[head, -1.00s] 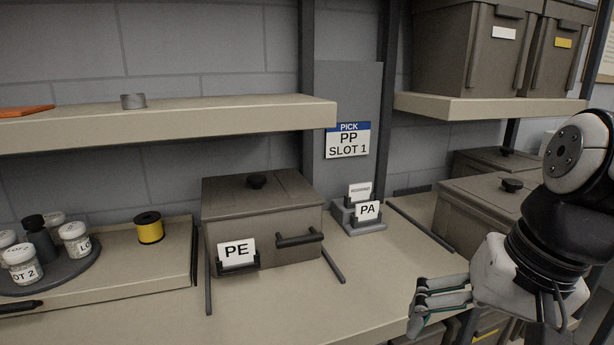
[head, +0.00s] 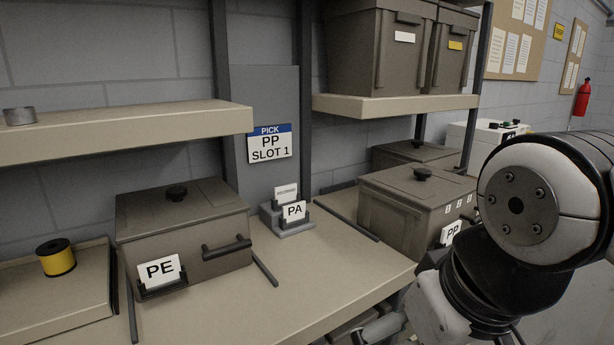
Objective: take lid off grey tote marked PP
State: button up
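The grey tote marked PP (head: 393,222) stands on the right part of the bench. Its flat lid (head: 395,183) is on, with a round black knob (head: 422,174) on top. A white PP card (head: 451,232) sits at its front, partly hidden behind my arm. My gripper (head: 376,329) is low at the bottom edge of the head view, in front of and below the PP tote and apart from its lid. Its fingers are small and partly cut off, so I cannot tell whether they are open.
A lidded PE tote (head: 185,238) stands at left. A holder with a PA card (head: 293,211) is between the totes. Another lidded tote (head: 400,155) is behind the PP one. A shelf (head: 395,104) with grey bins hangs above. The bench front (head: 290,300) is clear.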

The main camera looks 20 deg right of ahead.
aim_at(430, 189)
jog(key=i+l, duration=0.15)
jog(key=l, duration=0.2)
jog(key=i+l+u, duration=0.15)
jog(key=l, duration=0.2)
jog(key=i+l, duration=0.2)
jog(key=l, duration=0.15)
jog(key=i+l+u, duration=0.15)
jog(key=l, duration=0.25)
